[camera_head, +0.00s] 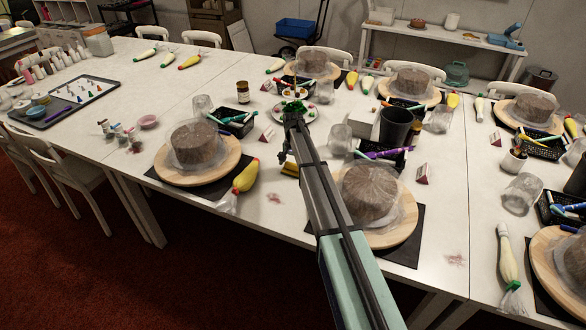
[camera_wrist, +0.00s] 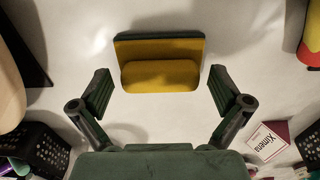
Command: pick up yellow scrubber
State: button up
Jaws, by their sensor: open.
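The yellow scrubber (camera_wrist: 160,75) is a yellow block with a dark green layer along its far edge. It lies on the white table in the wrist view, ahead of my gripper (camera_wrist: 161,88). My gripper is open, with one dark finger to the left of the scrubber and one to the right. Nothing is held, and the fingers look apart from the scrubber. In the head view, a small yellow part of the scrubber (camera_head: 290,169) shows below my gripper (camera_head: 284,157); the arm hides the rest.
In the wrist view, a black basket (camera_wrist: 35,150) is at lower left and a name card (camera_wrist: 268,141) at lower right. In the head view, covered cakes (camera_head: 193,145) on wooden turntables stand nearby. A piping bag (camera_head: 246,177) and a clear cup (camera_head: 340,138) are also close.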

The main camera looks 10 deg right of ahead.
aim_at(293, 164)
jog(key=c, duration=1.1)
notch_tip(293, 164, up, 20)
jog(key=b, duration=0.5)
jog(key=o, duration=0.4)
jog(key=shift+c, duration=1.3)
